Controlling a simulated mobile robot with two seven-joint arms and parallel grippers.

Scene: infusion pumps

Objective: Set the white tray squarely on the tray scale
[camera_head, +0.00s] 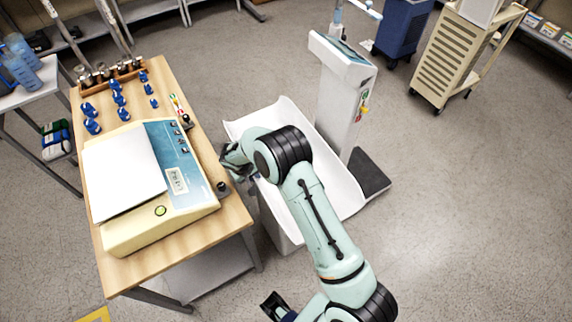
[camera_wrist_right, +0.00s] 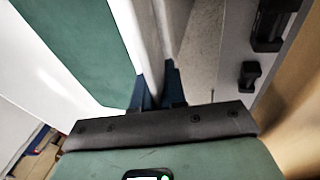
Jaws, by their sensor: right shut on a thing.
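The white tray (camera_head: 342,203) is a long, curved trough with raised sides, in the middle of the head view. It lies at the foot of the tray scale (camera_head: 338,105), whose white column and display rise behind it. My right gripper (camera_head: 254,177) is at the tray's left side, shut on its rim. In the right wrist view, the blue fingers (camera_wrist_right: 159,88) pinch the white tray's thin edge (camera_wrist_right: 148,45). My right arm hides the tray's middle. I cannot tell whether the tray rests fully on the scale.
A wooden table (camera_head: 235,222) stands close left of the tray. It carries a cream benchtop scale (camera_head: 135,238), blue-knobbed weights (camera_head: 92,126) and a wooden rack. A cream cart (camera_head: 455,55) stands at the back right; floor at right is clear.

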